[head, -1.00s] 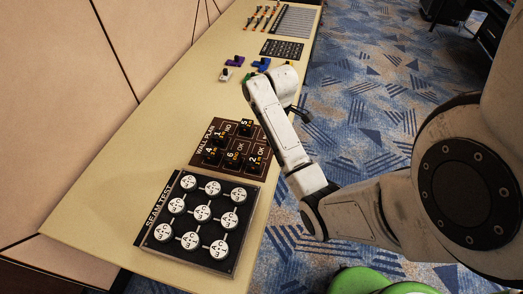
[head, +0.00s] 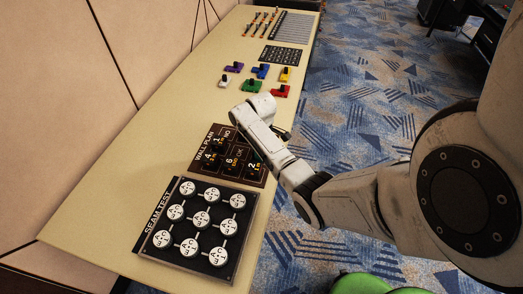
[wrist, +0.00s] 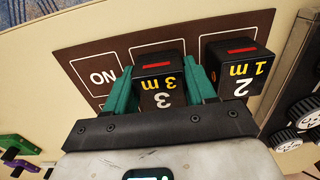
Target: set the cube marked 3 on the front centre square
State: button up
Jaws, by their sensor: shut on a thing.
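My gripper (wrist: 162,86) is shut on the black cube marked 3 (wrist: 157,94), with a green finger on each side of it in the wrist view. The cube has a red bar on its top face and "3 m" in yellow. Behind it is an outlined square (wrist: 172,47) on the brown board; I cannot tell if the cube touches the board. The cube marked 2 (wrist: 240,68) stands to its right. In the head view the brown WALL PLAN board (head: 197,160) is partly covered by my arm, and the held cube is not clearly seen.
A SEAM TEST panel (head: 160,250) with white discs lies nearer. Several coloured blocks, including a red one (head: 281,91), lie farther along the table.

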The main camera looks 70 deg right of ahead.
jog(key=shift+f, duration=0.1)
jog(key=o, duration=1.1)
jog(key=shift+c, duration=0.2)
